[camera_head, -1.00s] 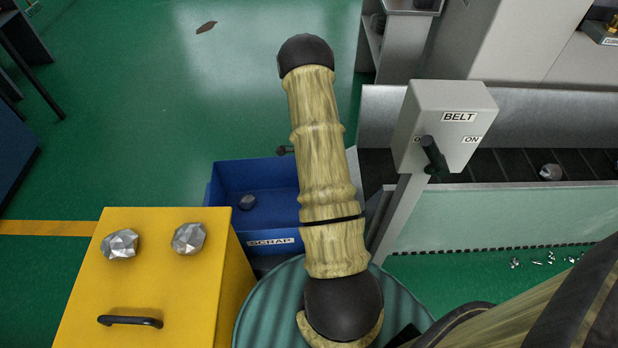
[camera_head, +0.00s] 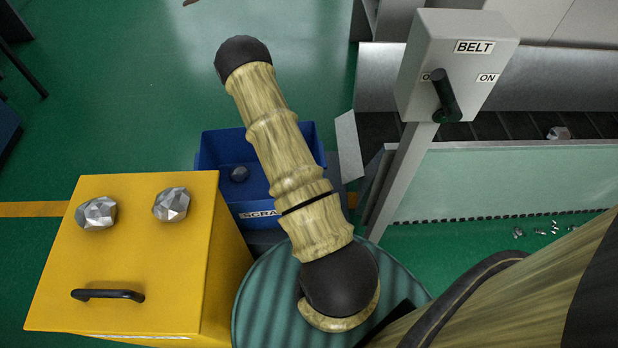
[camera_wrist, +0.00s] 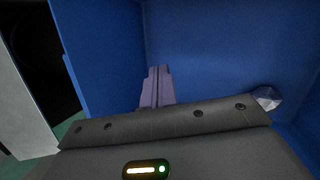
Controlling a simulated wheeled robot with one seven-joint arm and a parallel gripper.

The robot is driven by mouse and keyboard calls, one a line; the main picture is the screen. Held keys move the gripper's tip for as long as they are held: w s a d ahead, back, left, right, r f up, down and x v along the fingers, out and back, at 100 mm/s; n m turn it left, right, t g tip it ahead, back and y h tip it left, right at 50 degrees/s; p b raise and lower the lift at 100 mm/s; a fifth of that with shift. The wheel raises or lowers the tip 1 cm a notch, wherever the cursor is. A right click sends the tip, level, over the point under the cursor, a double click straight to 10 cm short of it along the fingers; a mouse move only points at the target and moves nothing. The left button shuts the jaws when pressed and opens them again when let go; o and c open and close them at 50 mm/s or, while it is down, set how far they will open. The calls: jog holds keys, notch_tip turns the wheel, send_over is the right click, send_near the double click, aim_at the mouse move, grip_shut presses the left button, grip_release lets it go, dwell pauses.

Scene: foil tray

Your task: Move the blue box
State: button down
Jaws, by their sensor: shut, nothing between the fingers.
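The blue box (camera_head: 214,146) labelled SCRAP stands open-topped behind the yellow cabinet, partly covered by my arm in the head view. A grey faceted lump (camera_head: 239,174) lies inside it. In the wrist view, blue walls (camera_wrist: 215,40) fill most of the picture, and the lump (camera_wrist: 267,98) shows at the right. My gripper (camera_wrist: 155,72) is shut and empty, its fingers close together in front of the blue walls. I cannot tell whether they touch the box. The gripper is hidden in the head view.
A yellow cabinet (camera_head: 140,245) with two silver lumps and a black handle is at left. The BELT switch box (camera_head: 455,65) stands on a post right of the blue box, beside the conveyor (camera_head: 500,125). Green floor (camera_head: 110,120) is open at the upper left.

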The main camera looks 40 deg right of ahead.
jog(key=w+f+n+h+b, duration=0.1)
jog(key=n+h, duration=0.1)
jog(key=n, duration=0.3)
jog(key=w+a+f+n+h+b, duration=0.1)
jog(key=n+b, duration=0.1)
jog(key=n, duration=0.3)
jog(key=w+f+n+g+h+b, duration=0.1)
jog(key=w+n+h+b, duration=0.1)
jog(key=n, duration=0.4)
jog(key=shift+a+f+h, duration=0.1)
jog(key=shift+a+h, duration=0.1)
jog(key=shift+h, duration=0.1)
jog(key=b+x, duration=0.5)
jog(key=x, duration=0.5)
jog(key=shift+a+f+b, duration=0.15)
jog(key=shift+a+b, duration=0.05)
jog(key=shift+b, duration=0.15)
jog(key=s+d+b, duration=0.2)
jog(key=d, duration=0.1)
jog(key=shift+s+d, duration=0.15)
jog(key=shift+d, duration=0.15)
